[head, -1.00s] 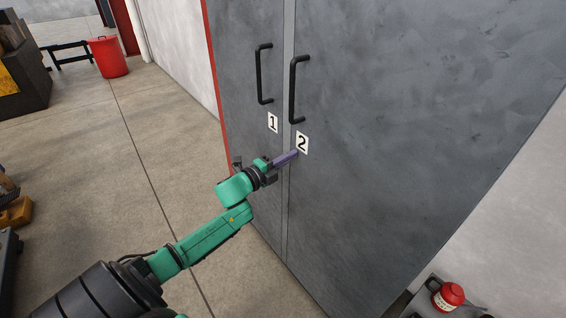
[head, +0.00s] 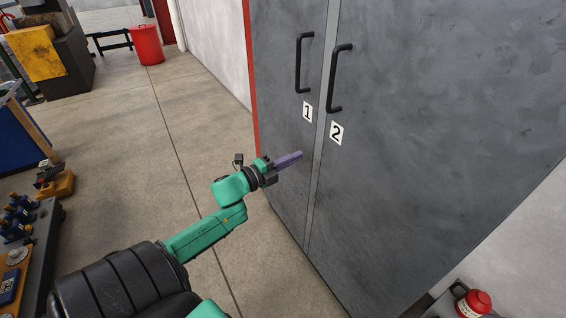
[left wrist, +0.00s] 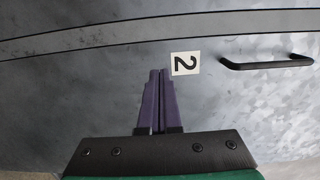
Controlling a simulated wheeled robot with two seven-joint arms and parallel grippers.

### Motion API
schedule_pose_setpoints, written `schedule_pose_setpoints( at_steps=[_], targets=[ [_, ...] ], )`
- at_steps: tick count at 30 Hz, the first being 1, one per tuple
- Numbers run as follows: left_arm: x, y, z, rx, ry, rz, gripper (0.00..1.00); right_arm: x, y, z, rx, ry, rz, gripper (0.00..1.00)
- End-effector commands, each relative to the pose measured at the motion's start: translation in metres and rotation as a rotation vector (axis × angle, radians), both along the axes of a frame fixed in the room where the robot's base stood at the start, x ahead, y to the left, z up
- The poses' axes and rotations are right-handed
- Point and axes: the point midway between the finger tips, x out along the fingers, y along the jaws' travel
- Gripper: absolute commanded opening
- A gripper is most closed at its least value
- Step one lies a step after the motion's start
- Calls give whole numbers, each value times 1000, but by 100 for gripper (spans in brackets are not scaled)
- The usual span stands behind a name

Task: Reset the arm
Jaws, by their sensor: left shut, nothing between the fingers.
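My left arm is green and comes in from the lower left of the head view. My left gripper (head: 290,160) has purple fingers, shut together and empty, in front of the grey cabinet (head: 440,130) below the number labels. In the left wrist view the closed fingers (left wrist: 159,100) point toward the cabinet surface, just left of the "2" label (left wrist: 185,63). A black handle (left wrist: 267,62) is to the right there. Whether the fingertips touch the door is not clear. My right gripper is not in view.
Both cabinet doors are shut, with handles (head: 304,63) and (head: 340,78). A bench with tools (head: 22,255) is at the left. A red bin (head: 147,45) is farther back. Open floor (head: 130,150) lies left of the cabinet.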

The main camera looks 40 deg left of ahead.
Motion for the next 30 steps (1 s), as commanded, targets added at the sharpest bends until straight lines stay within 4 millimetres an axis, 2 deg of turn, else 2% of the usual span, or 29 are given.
schedule_pose_setpoints(
  at_steps=[3, 6, 13, 15, 17, 20, 22, 24, 26, 27, 29, 30],
  targets=[
    [-21, 7, -2, 0, 3, 0, 0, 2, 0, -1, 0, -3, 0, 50],
    [-29, 9, -1, 0, 2, 0, 0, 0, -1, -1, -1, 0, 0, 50],
    [-31, 11, 0, 0, 1, 0, 0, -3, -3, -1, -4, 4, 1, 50],
    [-32, 14, -7, -13, 17, 14, 0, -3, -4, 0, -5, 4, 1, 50],
    [-34, 23, -25, -52, 59, 51, 0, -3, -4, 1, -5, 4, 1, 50],
    [-45, 48, -87, -180, 195, 171, 0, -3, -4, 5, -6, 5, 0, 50],
    [-64, 63, -148, -301, 324, 281, 0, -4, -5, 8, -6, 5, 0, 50],
    [-91, 68, -210, -421, 457, 394, 0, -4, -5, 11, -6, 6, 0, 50],
    [-118, 65, -260, -518, 570, 488, 0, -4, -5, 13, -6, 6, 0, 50],
    [-139, 59, -292, -578, 644, 549, 0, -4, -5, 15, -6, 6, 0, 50],
    [-173, 46, -337, -662, 755, 640, 0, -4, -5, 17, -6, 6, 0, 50],
    [-197, 34, -365, -713, 829, 700, 0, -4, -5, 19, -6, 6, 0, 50]
  ],
)
